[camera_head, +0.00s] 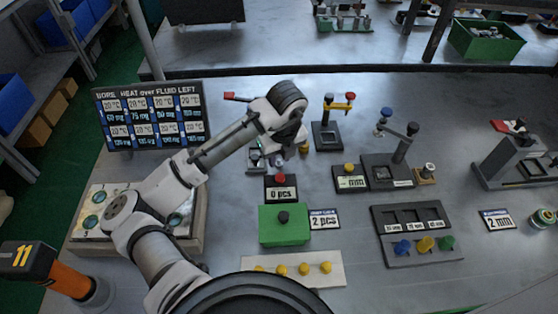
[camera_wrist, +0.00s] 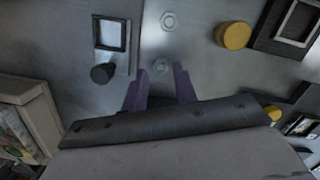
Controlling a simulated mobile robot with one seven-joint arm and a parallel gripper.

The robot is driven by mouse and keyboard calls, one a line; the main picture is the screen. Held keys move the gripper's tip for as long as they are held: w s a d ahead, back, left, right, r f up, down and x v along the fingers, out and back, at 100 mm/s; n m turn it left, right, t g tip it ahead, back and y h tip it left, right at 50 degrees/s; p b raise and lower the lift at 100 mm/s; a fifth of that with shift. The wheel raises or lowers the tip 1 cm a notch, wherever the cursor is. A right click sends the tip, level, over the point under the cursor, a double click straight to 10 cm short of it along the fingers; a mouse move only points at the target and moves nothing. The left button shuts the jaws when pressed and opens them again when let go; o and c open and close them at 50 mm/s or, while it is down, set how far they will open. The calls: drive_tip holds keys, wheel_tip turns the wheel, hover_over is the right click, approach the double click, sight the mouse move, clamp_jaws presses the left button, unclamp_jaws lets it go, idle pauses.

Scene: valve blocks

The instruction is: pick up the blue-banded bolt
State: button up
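My gripper (camera_head: 284,150) is over the back middle of the grey bench, beside a small grey fixture (camera_head: 256,159). In the wrist view its two purplish fingers (camera_wrist: 160,82) are apart with nothing clasped between them. A second grey hex piece (camera_wrist: 168,20) lies farther off. I cannot make out a blue band on either, so I cannot tell which is the blue-banded bolt. The gripper and arm hide much of this spot in the head view.
In the wrist view a yellow cylinder (camera_wrist: 233,36) stands right, and a dark knob (camera_wrist: 102,73) by a square frame stands left. A green box (camera_head: 284,226), a strip with yellow knobs (camera_head: 292,269) and a lever stand (camera_head: 327,136) surround the gripper. A sign board (camera_head: 152,116) stands left.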

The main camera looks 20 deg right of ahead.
sight(279, 160)
drive_tip(key=shift+w+f, duration=0.15)
drive_tip(key=shift+f, duration=0.7)
clamp_jaws()
drive_tip(key=shift+r, duration=0.1)
wheel_tip(279, 160, up, 19)
drive_tip(key=b, duration=0.2)
